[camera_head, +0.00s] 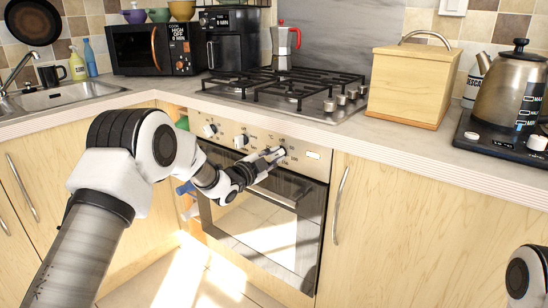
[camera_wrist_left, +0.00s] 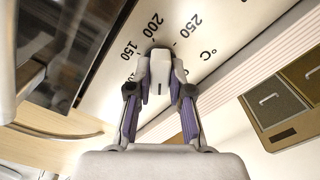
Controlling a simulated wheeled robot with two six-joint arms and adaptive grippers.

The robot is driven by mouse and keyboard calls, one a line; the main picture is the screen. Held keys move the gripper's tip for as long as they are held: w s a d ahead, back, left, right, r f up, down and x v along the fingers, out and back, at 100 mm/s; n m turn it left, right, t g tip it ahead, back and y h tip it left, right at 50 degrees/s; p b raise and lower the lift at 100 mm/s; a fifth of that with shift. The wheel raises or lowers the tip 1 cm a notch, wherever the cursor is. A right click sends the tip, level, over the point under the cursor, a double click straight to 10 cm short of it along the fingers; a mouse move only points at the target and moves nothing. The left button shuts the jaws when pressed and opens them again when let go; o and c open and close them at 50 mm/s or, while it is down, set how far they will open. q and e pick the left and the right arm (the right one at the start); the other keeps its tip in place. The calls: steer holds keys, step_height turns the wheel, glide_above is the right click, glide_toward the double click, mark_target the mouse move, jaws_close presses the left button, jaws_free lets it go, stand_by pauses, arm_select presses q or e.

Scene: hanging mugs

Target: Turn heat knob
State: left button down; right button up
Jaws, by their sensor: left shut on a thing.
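The oven's heat knob (camera_wrist_left: 160,72) is white and sits on the pale control panel. Around it in the left wrist view are black marks 150, 200, 250 and °C. A dark line on the knob's face points toward the bottom of that view. My left gripper (camera_head: 276,155) is at the right part of the oven panel and is shut on the knob. In the left wrist view my left gripper (camera_wrist_left: 160,80) has one finger on each side of the knob. My right gripper is not in view.
Two more knobs, one at the left (camera_head: 209,130) and a middle one (camera_head: 240,141), are on the panel. The oven door handle (camera_head: 250,181) runs just below. The hob (camera_head: 290,92), wooden box (camera_head: 408,85) and kettle (camera_head: 508,90) stand on the counter above.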

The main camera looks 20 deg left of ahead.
arm_select(q)
steer(key=c, duration=1.1)
jaws_free()
steer(key=shift+o, duration=0.2)
steer(key=v, duration=1.2)
